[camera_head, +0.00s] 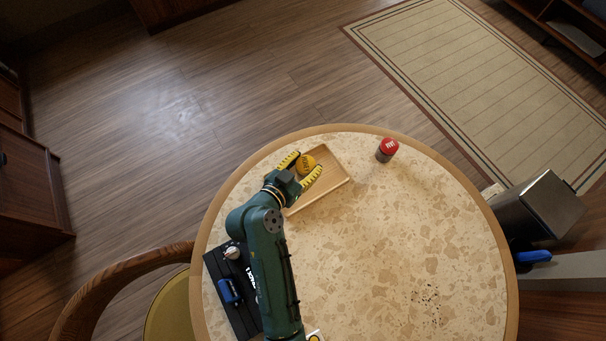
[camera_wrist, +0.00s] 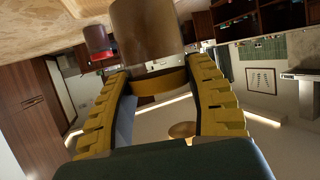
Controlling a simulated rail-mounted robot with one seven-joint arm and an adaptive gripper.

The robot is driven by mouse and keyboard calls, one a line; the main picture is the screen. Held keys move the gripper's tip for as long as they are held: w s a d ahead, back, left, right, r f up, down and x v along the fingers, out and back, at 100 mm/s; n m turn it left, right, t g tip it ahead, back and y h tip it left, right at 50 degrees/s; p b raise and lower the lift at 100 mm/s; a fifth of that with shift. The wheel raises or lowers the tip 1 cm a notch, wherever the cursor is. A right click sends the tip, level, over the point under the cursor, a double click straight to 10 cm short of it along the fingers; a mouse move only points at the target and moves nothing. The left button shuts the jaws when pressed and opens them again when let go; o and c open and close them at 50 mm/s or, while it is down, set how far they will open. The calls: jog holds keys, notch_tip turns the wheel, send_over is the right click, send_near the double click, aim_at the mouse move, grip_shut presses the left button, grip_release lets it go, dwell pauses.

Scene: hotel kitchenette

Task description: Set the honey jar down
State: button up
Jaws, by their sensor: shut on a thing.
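The honey jar (camera_head: 306,163), with a yellow lid, sits between the yellow fingers of my gripper (camera_head: 309,162). In the wrist view the fingers are shut on the jar near its yellow lid, and its brown body (camera_wrist: 148,30) reaches up out of the picture. The jar looks roughly upright. In the head view it is over the far left part of a shallow wooden tray (camera_head: 338,184) on the round table. Its base is hidden, so I cannot tell whether it touches the tray.
A red-capped jar (camera_head: 387,149) stands right of the tray, near the table's far edge. A black case (camera_head: 243,315) with a blue item (camera_head: 229,291) lies left of my arm. The right side of the speckled table (camera_head: 400,240) is mostly clear. A chair (camera_head: 120,275) stands at left.

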aim_at(307, 169)
jog(key=shift+w+d+r, duration=0.15)
jog(key=shift+w, duration=0.25)
jog(key=shift+d+f, duration=0.1)
jog(key=shift+f, duration=0.2)
notch_tip(307, 169, down, 4)
jog(key=b, duration=0.3)
jog(key=shift+f, duration=0.25)
jog(key=shift+r, duration=0.1)
jog(key=o, duration=1.2)
jog(key=shift+f, duration=0.2)
